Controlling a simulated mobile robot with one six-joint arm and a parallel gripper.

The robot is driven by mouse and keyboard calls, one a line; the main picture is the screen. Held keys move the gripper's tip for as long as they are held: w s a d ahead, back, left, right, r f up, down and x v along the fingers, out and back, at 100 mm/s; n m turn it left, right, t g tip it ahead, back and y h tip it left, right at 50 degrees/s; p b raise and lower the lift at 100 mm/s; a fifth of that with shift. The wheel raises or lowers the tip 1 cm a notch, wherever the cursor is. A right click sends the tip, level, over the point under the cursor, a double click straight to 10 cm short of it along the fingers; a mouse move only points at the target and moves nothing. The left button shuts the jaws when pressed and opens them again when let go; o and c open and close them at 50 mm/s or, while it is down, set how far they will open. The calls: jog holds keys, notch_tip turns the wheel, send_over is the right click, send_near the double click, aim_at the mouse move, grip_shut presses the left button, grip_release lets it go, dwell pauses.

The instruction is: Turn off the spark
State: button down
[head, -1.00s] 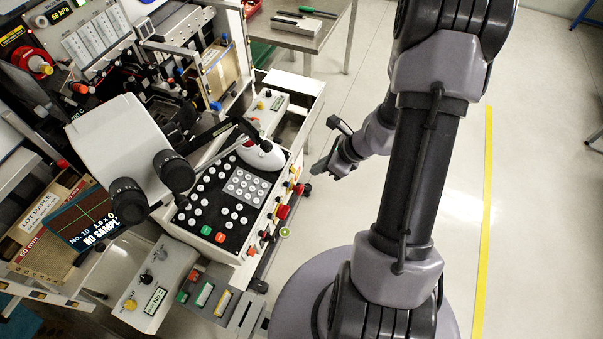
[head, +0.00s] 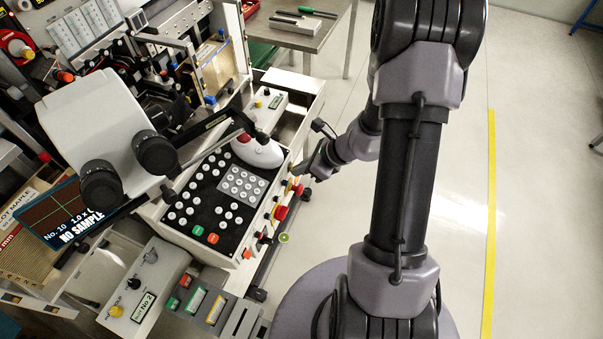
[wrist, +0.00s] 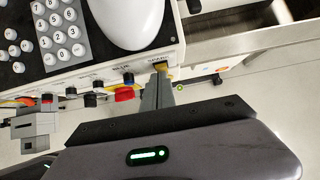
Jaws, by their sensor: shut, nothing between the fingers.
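The spark switch itself is hard to make out. A small label (wrist: 159,58) that seems to read SPARK is on the front face of the white control console (head: 222,262). A small yellow part (wrist: 163,67) shows just below it, partly hidden by my fingertips. My gripper (wrist: 158,74) is shut and empty, its tips right at that spot; I cannot tell whether they touch. In the head view my gripper (head: 304,168) is at the console's right side, near its far end.
A red knob (wrist: 125,94) and a blue-topped knob (wrist: 128,79) sit just left of my fingers, with black knobs (wrist: 91,98) further left. A white mouse-like handpiece (head: 258,151) rests on the console. Open floor (head: 460,190) lies to the right.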

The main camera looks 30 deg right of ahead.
jog(key=shift+w+r+p, duration=0.25)
jog(key=shift+r+p, duration=0.45)
jog(key=shift+p, duration=0.1)
jog(key=shift+a+r, duration=0.1)
jog(key=shift+r, duration=0.05)
jog(key=shift+s, duration=0.1)
